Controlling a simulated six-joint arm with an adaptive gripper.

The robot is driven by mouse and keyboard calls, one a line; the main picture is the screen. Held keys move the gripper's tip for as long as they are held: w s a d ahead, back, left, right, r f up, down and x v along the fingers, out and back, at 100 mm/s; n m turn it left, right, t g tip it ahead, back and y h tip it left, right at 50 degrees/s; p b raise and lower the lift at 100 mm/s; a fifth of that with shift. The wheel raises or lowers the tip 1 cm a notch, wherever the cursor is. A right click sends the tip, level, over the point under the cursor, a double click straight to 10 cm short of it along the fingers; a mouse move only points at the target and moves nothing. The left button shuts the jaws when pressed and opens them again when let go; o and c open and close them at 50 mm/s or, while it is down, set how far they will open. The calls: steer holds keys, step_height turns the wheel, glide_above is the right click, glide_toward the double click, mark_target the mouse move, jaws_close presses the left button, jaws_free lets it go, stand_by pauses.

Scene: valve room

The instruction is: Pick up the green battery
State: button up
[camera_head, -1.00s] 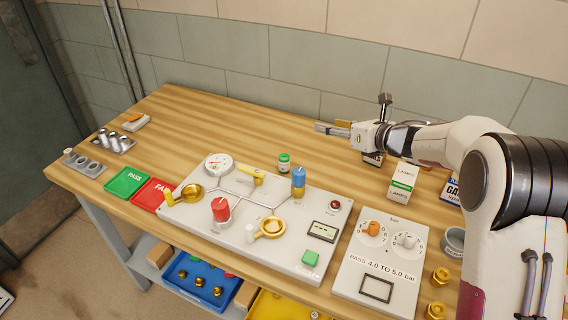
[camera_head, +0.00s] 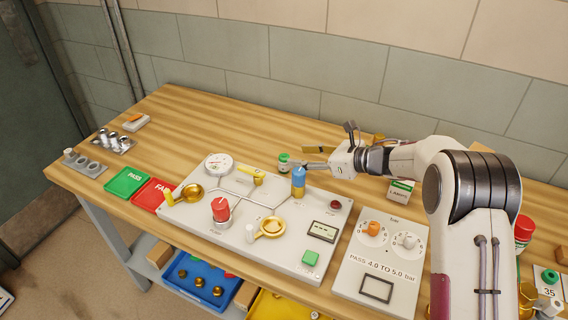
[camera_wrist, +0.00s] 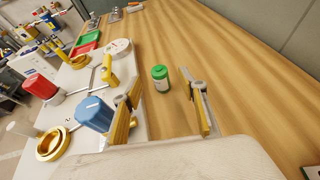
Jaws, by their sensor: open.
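The green battery (camera_head: 284,162) is a small upright cylinder with a green top and a pale band. It stands on the wooden bench just behind the white valve panel. My gripper (camera_head: 304,164) is just to its right, with fingers pointing left. In the wrist view, the battery (camera_wrist: 161,79) appears between the lines of my two open fingers (camera_wrist: 160,88), a little beyond them. The gripper is empty, and I see no contact.
The blue-topped valve (camera_head: 298,180) stands close to my fingers, and in the wrist view it (camera_wrist: 93,114) is beside the left finger. The yellow lever (camera_head: 251,174) is left of it. The lamps box (camera_head: 400,189) is under my arm. The bench behind and left is clear.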

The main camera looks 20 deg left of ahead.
mark_target(284, 155)
steer(key=shift+x, duration=1.1)
steer(key=shift+s+f+x, duration=0.15)
steer(key=shift+x, duration=0.75)
steer(key=shift+s+f+x, duration=0.1)
steer(key=shift+f+x, duration=0.1)
steer(key=shift+x, duration=0.75)
steer(key=shift+w+a+f, duration=0.2)
steer(key=shift+a+f, duration=0.05)
steer(key=shift+a, duration=0.35)
jaws_close()
